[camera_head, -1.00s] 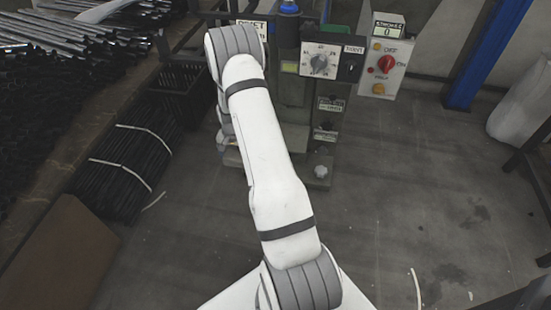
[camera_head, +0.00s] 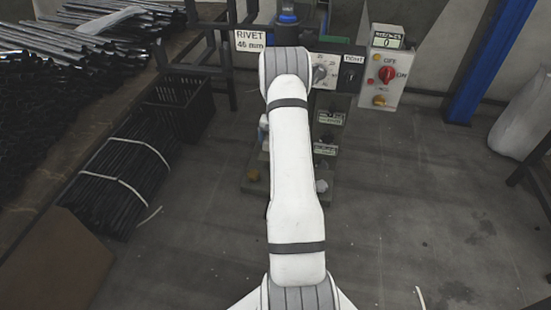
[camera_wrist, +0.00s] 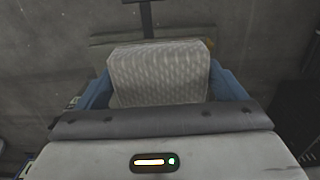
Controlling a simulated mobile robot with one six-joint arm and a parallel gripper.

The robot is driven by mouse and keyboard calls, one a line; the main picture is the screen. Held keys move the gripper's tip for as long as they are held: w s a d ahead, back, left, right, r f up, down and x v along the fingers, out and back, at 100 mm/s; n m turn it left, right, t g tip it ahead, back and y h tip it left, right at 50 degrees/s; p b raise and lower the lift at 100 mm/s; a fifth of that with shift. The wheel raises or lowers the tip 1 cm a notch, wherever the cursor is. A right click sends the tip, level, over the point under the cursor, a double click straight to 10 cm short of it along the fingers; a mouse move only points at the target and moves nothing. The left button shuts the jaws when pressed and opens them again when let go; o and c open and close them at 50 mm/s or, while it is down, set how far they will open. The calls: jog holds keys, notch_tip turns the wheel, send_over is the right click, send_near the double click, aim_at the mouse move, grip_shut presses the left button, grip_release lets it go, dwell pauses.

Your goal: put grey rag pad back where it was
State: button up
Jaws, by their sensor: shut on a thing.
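The grey rag pad (camera_wrist: 158,72) shows in the wrist view as a pale, textured block. My gripper (camera_wrist: 158,85) has its blue fingers on both sides of the pad and is shut on it. In the head view my white arm reaches up toward the rivet press and hides the gripper and the pad. The floor and a dark bar show beyond the pad in the wrist view. I cannot tell the place the pad came from.
The press carries a dial (camera_head: 322,72), a RIVET 46 mm sign (camera_head: 250,40) and a control box (camera_head: 384,66) with a red knob. Black crates (camera_head: 180,108) and bundled rods (camera_head: 118,172) lie left. A blue post (camera_head: 487,65) stands right. The floor at right is mostly clear.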

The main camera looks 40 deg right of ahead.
notch_tip(320, 180, down, 7)
jog(key=shift+f+b, duration=0.1)
jog(key=shift+b, duration=1)
jog(key=shift+f, duration=0.1)
jog(key=o, duration=0.8)
notch_tip(320, 180, up, 8)
jog(key=p, duration=0.2)
jog(key=shift+f+p, duration=0.15)
jog(key=shift+p, duration=0.25)
